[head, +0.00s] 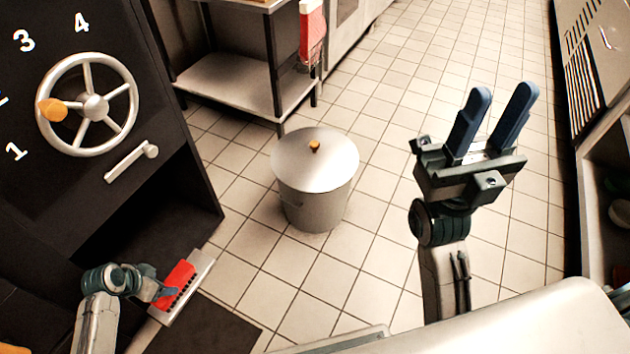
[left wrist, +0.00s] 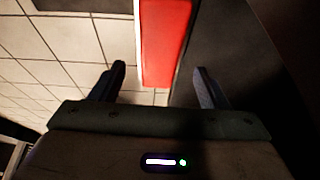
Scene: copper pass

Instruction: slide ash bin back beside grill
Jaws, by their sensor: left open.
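The ash bin (head: 318,205) is a round metal bin with a silver lid and a small orange knob. It stands upright on the tiled floor, apart from the black grill cabinet (head: 160,200) at the left. My left gripper (head: 170,292) is low at the left, well short of the bin. It is at a red block with a pale metal edge (head: 181,272). In the left wrist view, my left gripper's fingers (left wrist: 160,72) are apart, with the red piece (left wrist: 166,35) showing between them. My right gripper (head: 505,95) is raised at the right, fingers apart and empty.
The grill has a spoked wheel (head: 87,104) with an orange knob and a lever. A metal shelf table (head: 235,82) stands behind the bin. A counter (head: 600,80) lines the right side. Tiled floor (head: 390,180) is clear right of the bin.

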